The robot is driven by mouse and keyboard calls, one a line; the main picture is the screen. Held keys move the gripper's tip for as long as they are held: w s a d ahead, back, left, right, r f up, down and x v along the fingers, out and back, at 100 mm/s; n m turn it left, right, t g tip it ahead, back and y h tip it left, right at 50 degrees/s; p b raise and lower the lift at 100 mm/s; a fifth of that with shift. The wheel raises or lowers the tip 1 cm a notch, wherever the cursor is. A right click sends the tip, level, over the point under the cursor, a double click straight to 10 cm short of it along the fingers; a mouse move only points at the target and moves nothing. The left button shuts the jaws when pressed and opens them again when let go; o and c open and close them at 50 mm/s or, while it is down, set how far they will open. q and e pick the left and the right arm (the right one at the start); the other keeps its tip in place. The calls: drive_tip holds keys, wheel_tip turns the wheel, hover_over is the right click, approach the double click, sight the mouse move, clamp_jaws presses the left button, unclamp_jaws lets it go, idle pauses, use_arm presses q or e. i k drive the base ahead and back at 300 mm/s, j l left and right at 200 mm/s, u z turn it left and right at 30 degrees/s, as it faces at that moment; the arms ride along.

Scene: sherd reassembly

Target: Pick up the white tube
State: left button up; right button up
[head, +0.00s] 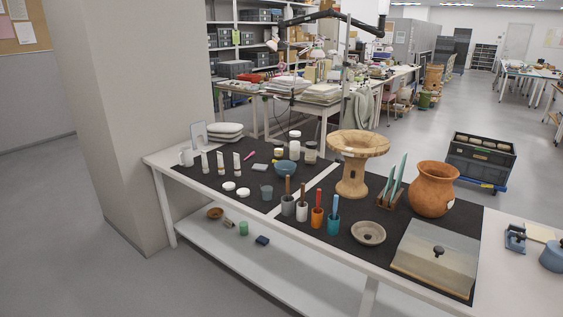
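Three upright white tubes stand in a row on the dark mat at the left part of the table: a left one (205,162), a middle one (220,162) and a right one (236,162). They look alike at this size, with small markings too fine to read. I cannot tell which one the task names. Neither of my grippers shows in the head view.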

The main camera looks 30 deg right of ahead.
sight(237, 160)
drive_tip(key=i+j+z, duration=0.15)
drive_tip(key=z, duration=0.3)
drive_tip(key=i+j+z, duration=0.3)
drive_tip(key=z, duration=0.15)
drive_tip(key=i+j+z, duration=0.15)
drive_tip(key=j+z, duration=0.15)
drive_tip(key=z, duration=0.2)
